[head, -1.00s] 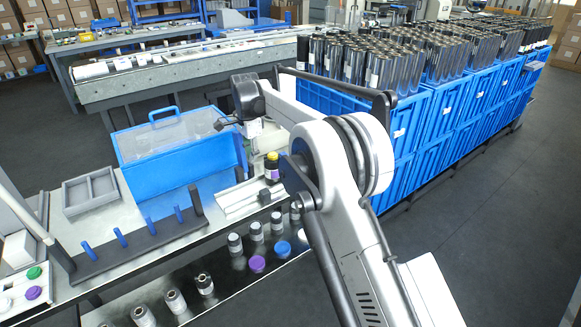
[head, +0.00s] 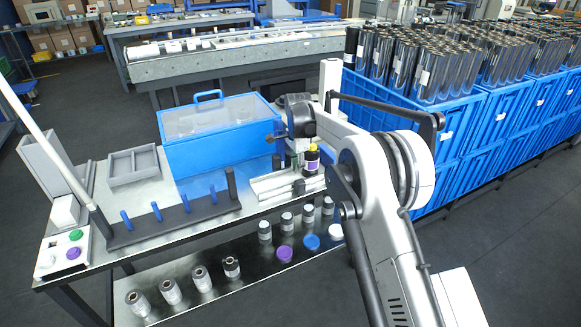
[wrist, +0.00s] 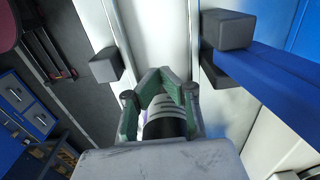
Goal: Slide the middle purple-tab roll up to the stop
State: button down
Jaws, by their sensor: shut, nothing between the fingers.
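A dark roll with a purple label band and a yellow top (head: 312,160) stands upright at the pale rail (head: 272,184) on the right end of the bench. In the wrist view a dark roll with a white printed label (wrist: 165,126) sits just behind my fingers, partly covered by them. My gripper (wrist: 161,76) is shut with its green fingertips together and empty, over the pale channel. Dark blocks stand on either side of the channel, one at left (wrist: 105,65) and one at right (wrist: 228,30). I cannot tell which part is the stop, or whether my fingers touch the roll.
A blue box with a clear lid (head: 220,140) stands behind the rail. A dark rack with blue pegs (head: 170,222) lies to its left. Several rolls and purple, blue and white discs (head: 285,254) are on the lower shelf. Blue crates of rolls (head: 420,120) stand at right.

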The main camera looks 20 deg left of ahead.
aim_at(307, 163)
jog(key=shift+w+d, duration=0.3)
jog(key=shift+w, duration=0.05)
jog(key=shift+w+d, duration=1.15)
jog(key=shift+w, duration=0.1)
jog(key=shift+a, duration=0.1)
